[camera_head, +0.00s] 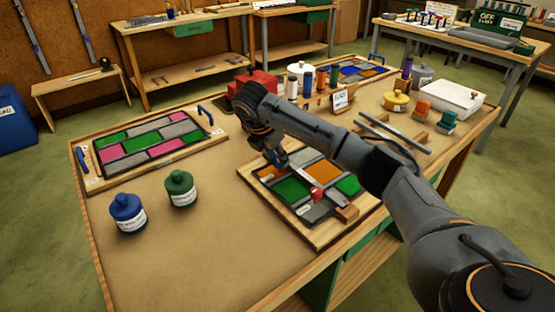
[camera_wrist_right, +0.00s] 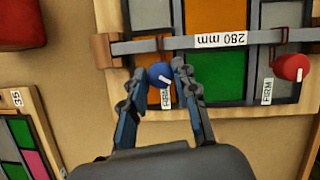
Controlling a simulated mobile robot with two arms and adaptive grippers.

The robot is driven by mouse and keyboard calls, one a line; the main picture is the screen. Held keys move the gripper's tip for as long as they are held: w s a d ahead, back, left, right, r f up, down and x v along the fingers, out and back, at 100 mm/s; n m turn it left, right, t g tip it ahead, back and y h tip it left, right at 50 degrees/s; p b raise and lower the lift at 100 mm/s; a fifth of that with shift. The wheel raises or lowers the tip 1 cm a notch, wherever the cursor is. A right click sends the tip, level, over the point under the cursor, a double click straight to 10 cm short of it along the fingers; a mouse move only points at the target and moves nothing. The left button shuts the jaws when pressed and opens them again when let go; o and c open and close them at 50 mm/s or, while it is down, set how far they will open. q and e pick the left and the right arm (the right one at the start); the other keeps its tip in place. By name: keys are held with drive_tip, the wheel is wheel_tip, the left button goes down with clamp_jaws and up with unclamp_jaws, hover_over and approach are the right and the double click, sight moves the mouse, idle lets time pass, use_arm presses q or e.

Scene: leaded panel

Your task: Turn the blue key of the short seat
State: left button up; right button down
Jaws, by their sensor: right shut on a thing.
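The blue key (camera_wrist_right: 161,74) is a round blue knob with a white mark. In the right wrist view it sits between the fingertips of my right gripper (camera_wrist_right: 168,72), which is shut on it. A metal bar marked 280 mm (camera_wrist_right: 190,44) runs behind it across the leaded panel. A red key (camera_wrist_right: 293,67) sits farther right along the bar, and it also shows in the head view (camera_head: 317,193). Both keys have FIRM tags. In the head view my right gripper (camera_head: 276,158) is over the far left side of the panel board (camera_head: 323,238) and largely hides the blue key. My left gripper is out of view.
A second panel board (camera_head: 158,138) with blue handles lies at left. Blue (camera_head: 128,214) and green (camera_head: 180,189) jars stand on bare tabletop in front of it. Bottles, a yellow tin (camera_head: 397,101) and a white box (camera_head: 450,98) stand at the back and right.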

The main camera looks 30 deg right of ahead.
drive_tip(key=m+g, duration=0.1)
drive_tip(key=m, duration=0.2)
drive_tip(key=m+g, duration=0.1)
drive_tip(key=m, duration=0.2)
drive_tip(key=shift+w+g, duration=0.2)
drive_tip(key=shift+g, duration=0.1)
drive_tip(key=m+g+y, duration=0.1)
drive_tip(key=m, duration=0.4)
drive_tip(key=shift+w+p, duration=0.1)
drive_tip(key=shift+p, duration=0.25)
drive_tip(key=shift+g, duration=0.3)
drive_tip(key=c, duration=1)
unclamp_jaws()
drive_tip(key=shift+v, duration=5.95)
